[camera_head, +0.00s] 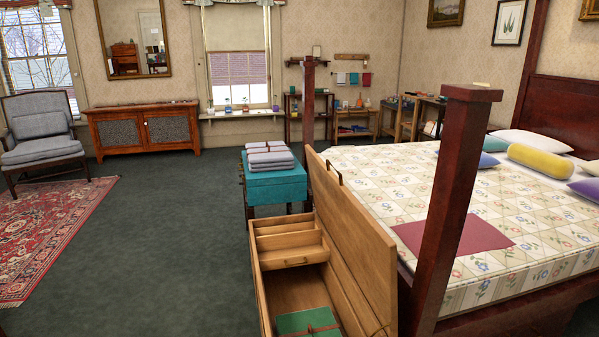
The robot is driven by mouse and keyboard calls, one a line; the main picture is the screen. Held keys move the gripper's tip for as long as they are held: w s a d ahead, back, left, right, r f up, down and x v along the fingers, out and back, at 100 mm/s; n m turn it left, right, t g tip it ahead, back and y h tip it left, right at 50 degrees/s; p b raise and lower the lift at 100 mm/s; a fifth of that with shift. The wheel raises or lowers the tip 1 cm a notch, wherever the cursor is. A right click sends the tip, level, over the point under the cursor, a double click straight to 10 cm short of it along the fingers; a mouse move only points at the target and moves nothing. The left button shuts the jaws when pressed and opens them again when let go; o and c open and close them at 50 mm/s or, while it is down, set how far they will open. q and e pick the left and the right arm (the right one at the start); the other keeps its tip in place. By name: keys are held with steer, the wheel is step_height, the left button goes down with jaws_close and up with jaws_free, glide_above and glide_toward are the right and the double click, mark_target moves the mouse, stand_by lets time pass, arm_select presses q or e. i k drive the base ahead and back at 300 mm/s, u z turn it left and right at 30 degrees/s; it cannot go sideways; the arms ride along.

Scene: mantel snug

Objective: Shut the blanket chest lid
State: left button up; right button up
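The wooden blanket chest (257,279) stands at the bottom centre, its near end cut off by the picture's edge. Its lid (350,240) is open, standing up on the right side of the box and leaning towards the bed. A small metal fitting shows at the lid's far upper edge. Neither of my grippers is in view.
A bed (400,180) with dark red posts stands close on the lid's right; one post (457,200) rises beside it. A teal chest (275,187) with folded cloths (268,157) stands beyond. Open green carpet (170,240) lies left, with a red rug (50,225).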

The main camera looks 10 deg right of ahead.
mark_target(369, 252)
steer(key=z, duration=0.05)
steer(key=k, duration=0.45)
steer(key=u, duration=0.75)
steer(key=i, duration=4.2)
steer(key=z, duration=4.25)
steer(key=i, duration=0.45)
steer(key=u, duration=0.1)
